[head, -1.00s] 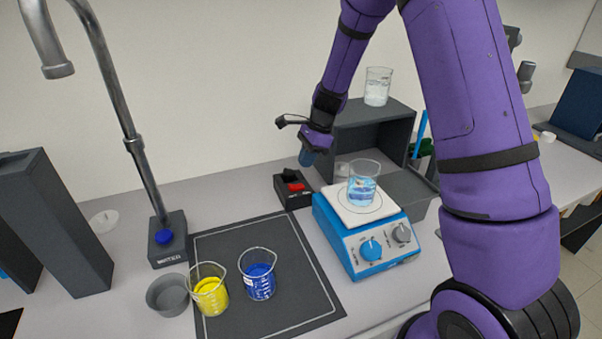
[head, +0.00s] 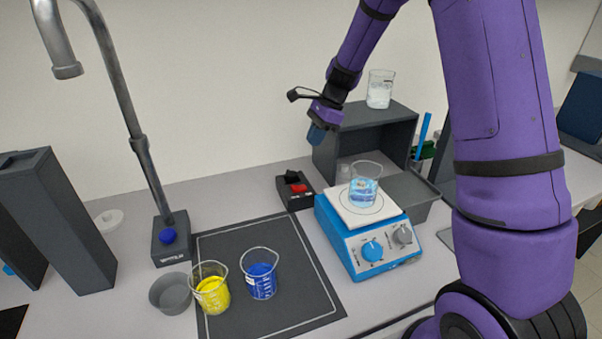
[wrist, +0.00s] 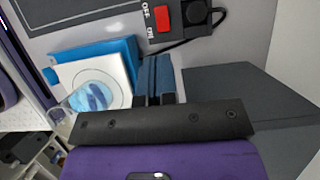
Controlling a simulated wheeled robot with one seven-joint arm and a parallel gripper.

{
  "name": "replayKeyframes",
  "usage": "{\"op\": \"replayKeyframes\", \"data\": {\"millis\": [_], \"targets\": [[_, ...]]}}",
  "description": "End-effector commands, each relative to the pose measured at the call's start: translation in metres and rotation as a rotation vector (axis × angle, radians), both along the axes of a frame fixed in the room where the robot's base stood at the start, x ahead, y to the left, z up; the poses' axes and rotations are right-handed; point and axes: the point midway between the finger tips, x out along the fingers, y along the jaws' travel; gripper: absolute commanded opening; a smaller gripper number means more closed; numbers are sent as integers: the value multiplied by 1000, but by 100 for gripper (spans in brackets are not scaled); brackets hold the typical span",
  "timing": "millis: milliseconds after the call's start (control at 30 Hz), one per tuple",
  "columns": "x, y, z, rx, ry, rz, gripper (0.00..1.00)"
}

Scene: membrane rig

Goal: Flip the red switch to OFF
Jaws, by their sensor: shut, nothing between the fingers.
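The red switch (head: 298,188) sits on a small black box (head: 304,203) on the bench, behind the blue hotplate. In the wrist view the red switch (wrist: 162,15) shows beside white OFF and ON labels; I cannot tell for certain which way it is tilted. My gripper (head: 316,136) is above and a little to the right of the box, apart from it. In the wrist view my gripper's blue-grey fingers (wrist: 155,76) are together and empty, with the switch beyond their tips.
A blue hotplate (head: 366,254) carries a beaker of blue liquid (head: 364,190) close to the box. A grey open cabinet (head: 392,130) with a beaker (head: 380,88) on top stands behind. Yellow (head: 212,294) and blue (head: 261,279) beakers stand on the dark mat.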

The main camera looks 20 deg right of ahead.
Motion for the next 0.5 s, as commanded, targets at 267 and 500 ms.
{"op": "replayKeyframes", "data": {"millis": [267, 500], "targets": [[0, 1, -2, 0, 2, 1, 0], [-1, 11, -25, 0, 6, 2, 0]]}}
